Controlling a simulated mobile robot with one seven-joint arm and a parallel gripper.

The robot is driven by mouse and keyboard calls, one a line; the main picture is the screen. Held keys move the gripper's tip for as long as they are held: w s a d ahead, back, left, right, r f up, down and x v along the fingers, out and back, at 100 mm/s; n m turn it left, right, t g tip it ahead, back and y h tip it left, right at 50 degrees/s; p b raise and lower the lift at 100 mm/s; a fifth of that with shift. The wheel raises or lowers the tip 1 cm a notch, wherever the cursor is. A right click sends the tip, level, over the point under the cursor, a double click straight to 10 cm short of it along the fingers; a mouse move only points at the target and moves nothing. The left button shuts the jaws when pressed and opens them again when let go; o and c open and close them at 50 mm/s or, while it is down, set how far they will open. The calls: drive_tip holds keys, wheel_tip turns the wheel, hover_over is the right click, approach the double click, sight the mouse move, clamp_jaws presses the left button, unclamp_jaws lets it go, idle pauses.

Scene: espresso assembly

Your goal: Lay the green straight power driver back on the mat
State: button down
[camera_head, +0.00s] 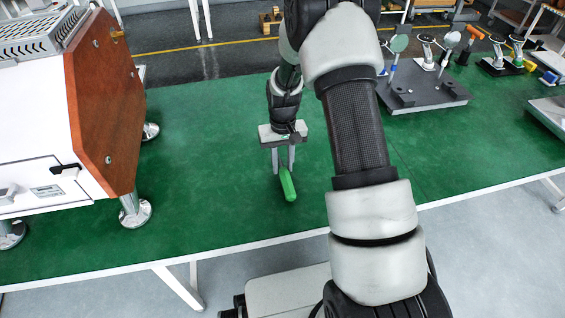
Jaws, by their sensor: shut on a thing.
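The green straight power driver (288,186) is a small bright green rounded bar. My gripper (283,170) points down over the green mat (215,175), left of my arm's large links. It is shut on the driver, which sits between and just in front of its fingertips. The driver's near end points toward the mat's front edge. It is at or very near the mat; I cannot tell whether it touches. The driver's far end is partly hidden by the fingers.
A white espresso machine with a brown side panel (104,105) stands on metal feet at left. A grey tool stand (430,96) holds several tools at back right, with more tool holders (497,62) beyond. The mat between machine and gripper is clear.

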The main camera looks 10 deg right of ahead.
drive_tip(key=shift+f, duration=0.1)
idle(0.5)
drive_tip(key=shift+f+b, duration=0.4)
drive_tip(key=shift+f, duration=0.05)
drive_tip(key=c, duration=1.3)
unclamp_jaws()
drive_tip(key=shift+c, duration=0.2)
drive_tip(key=shift+o, duration=0.4)
drive_tip(key=shift+o, duration=1.3)
drive_tip(key=shift+r, duration=0.15)
drive_tip(key=shift+w+r+p, duration=0.1)
drive_tip(key=shift+r+p, duration=2.25)
drive_tip(key=shift+r, duration=1.1)
